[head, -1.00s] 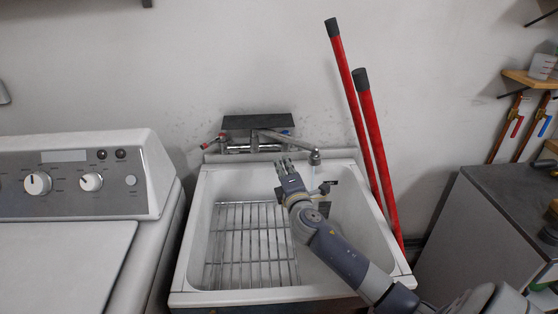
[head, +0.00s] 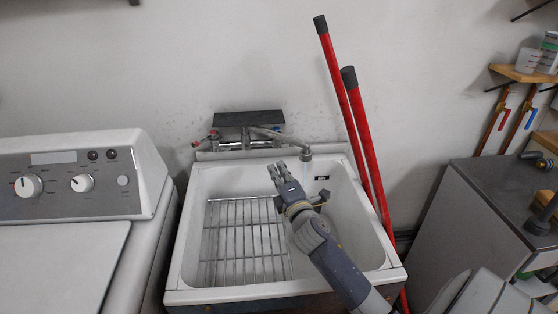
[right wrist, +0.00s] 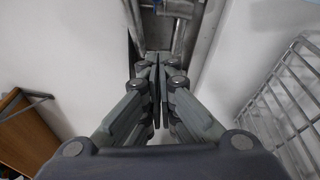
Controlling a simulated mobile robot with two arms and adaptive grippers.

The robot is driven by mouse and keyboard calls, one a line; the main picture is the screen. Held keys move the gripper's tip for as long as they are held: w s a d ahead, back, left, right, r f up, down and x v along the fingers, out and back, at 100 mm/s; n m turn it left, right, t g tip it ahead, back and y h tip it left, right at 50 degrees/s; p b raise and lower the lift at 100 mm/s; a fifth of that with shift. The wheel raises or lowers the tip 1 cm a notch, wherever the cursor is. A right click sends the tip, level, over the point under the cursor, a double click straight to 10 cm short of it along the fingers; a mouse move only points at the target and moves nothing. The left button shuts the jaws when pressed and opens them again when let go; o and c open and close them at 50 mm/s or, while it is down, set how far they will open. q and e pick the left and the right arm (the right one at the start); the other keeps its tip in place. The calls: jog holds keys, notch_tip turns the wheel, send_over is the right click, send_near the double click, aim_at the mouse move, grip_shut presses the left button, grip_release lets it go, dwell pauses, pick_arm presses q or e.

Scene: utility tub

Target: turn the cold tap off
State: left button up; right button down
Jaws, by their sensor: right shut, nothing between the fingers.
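The metal tap (head: 240,143) is fixed at the back of the white utility tub, under a dark ledge. A small red mark shows at its left end and a small blue mark (head: 279,128) at its right. Its spout (head: 306,154) reaches right over the basin, with a faint pale streak below it that may be water. My right gripper (head: 279,175) is shut and empty over the tub, in front of and below the tap, apart from it. In the right wrist view its shut fingers (right wrist: 158,75) point toward metal pipes. My left gripper is out of view.
The tub (head: 180,240) holds a wire rack (head: 245,240) on its left side. Two red poles (head: 352,110) lean on the wall at the tub's right. A washing machine (head: 70,180) stands left, a grey cabinet (head: 470,225) right.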

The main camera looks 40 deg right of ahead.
jog(key=w+d+r+b, duration=0.1)
jog(key=w+d, duration=0.5)
jog(key=w, duration=0.2)
jog(key=shift+w+d+b, duration=0.2)
jog(key=shift+d+b, duration=0.2)
jog(key=shift+s+d, duration=0.35)
jog(key=shift+d, duration=0.25)
jog(key=shift+a, duration=0.1)
